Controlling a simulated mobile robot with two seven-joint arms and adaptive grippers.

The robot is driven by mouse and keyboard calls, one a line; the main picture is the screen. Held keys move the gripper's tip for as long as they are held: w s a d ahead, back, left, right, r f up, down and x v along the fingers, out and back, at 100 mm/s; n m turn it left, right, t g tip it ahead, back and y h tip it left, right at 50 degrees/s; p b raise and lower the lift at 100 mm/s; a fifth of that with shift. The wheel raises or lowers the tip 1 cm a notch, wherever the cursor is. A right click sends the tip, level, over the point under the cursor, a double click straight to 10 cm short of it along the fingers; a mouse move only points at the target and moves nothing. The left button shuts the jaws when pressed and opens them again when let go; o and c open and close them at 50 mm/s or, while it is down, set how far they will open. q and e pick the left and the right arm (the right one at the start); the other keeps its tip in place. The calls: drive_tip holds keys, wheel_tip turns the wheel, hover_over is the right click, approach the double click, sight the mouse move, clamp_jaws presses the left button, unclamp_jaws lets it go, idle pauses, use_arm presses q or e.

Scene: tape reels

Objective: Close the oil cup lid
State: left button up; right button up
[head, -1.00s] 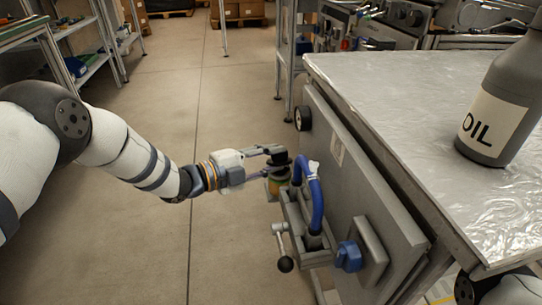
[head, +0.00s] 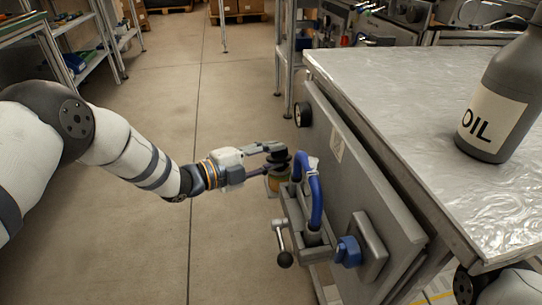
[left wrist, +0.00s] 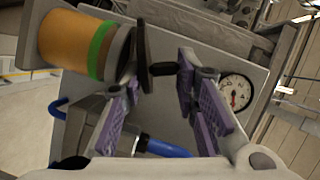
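The oil cup (left wrist: 68,40) has an amber body with a green band and a grey rim. It is mounted beside the grey panel, and in the head view the cup (head: 274,183) is partly hidden by my left gripper. Its dark round lid (left wrist: 143,42) lies against or very near the rim; I cannot tell whether it is fully seated. The lid's black knob (left wrist: 164,69) points between my fingers. My left gripper (head: 274,158) is at the lid, with its purple-padded fingers apart in the left wrist view (left wrist: 158,82). My right gripper is out of view.
A blue hose (head: 316,200) curves close beside the cup. A lever with a black ball (head: 285,259) and a blue knob (head: 348,253) sit nearer. A dark oil bottle (head: 498,100) stands on the metal-topped table (head: 400,90). The floor to the left is clear.

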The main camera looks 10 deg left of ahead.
use_arm(q)
drive_tip(key=shift+o, duration=1.2)
drive_tip(key=shift+r, duration=0.15)
